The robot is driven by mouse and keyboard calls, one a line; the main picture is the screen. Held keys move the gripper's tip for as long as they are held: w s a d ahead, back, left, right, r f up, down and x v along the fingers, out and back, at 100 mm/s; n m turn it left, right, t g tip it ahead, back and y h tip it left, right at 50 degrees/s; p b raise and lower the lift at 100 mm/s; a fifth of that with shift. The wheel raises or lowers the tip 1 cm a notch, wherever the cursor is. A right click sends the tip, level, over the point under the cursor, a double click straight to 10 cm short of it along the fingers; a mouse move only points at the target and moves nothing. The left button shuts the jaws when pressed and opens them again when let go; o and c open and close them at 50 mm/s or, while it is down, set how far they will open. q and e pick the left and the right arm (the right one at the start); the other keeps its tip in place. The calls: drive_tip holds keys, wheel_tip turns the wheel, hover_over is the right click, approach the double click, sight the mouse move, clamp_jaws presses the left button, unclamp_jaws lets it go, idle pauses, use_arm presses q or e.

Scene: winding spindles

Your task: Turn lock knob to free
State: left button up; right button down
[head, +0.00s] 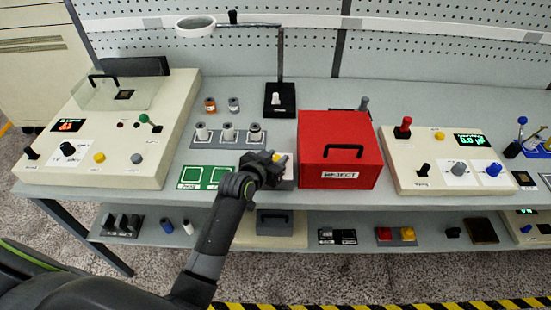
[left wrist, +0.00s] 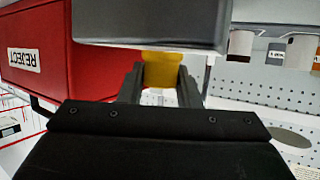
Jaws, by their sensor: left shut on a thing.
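My left gripper (head: 272,161) reaches over the small pale unit (head: 285,184) between the green mat and the red box. In the left wrist view my left gripper (left wrist: 160,88) is shut on a yellow knob (left wrist: 163,68), with one dark finger on each side. A grey block (left wrist: 150,22) is just beyond the knob and hides part of it. In the head view only a bit of the yellow knob (head: 282,158) shows past my gripper. I cannot tell which way the knob is turned. My right gripper is not in view.
The red REJECT box (head: 340,152) stands close to the right of my left gripper. A green mat (head: 203,177) and a rack of spindles (head: 228,140) lie to the left. Consoles stand at the left (head: 90,173) and right (head: 440,183). A lamp stand (head: 280,100) rises behind.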

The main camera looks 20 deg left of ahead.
use_arm(q)
drive_tip(key=shift+f+m+h+b, duration=0.15)
drive_tip(key=shift+m+h+b, duration=0.3)
drive_tip(key=shift+m+h, duration=0.2)
drive_tip(key=m+g+h+b, duration=0.4)
drive_tip(key=m+g+b, duration=0.1)
drive_tip(key=b, duration=0.4)
drive_tip(key=m+g+h+b, duration=0.5)
drive_tip(key=m+b, duration=0.1)
drive_tip(key=b, duration=0.4)
drive_tip(key=shift+f+m, duration=0.15)
drive_tip(key=shift+m, duration=0.2)
drive_tip(key=shift+m+g+b, duration=0.4)
drive_tip(key=shift+g+b, duration=0.2)
drive_tip(key=shift+b, duration=0.05)
drive_tip(key=m+g+b, duration=0.3)
drive_tip(key=shift+r+g, duration=0.2)
drive_tip(key=shift+g, duration=0.1)
drive_tip(key=o, duration=0.9)
drive_tip(key=shift+o, duration=0.2)
drive_tip(key=shift+r, duration=0.1)
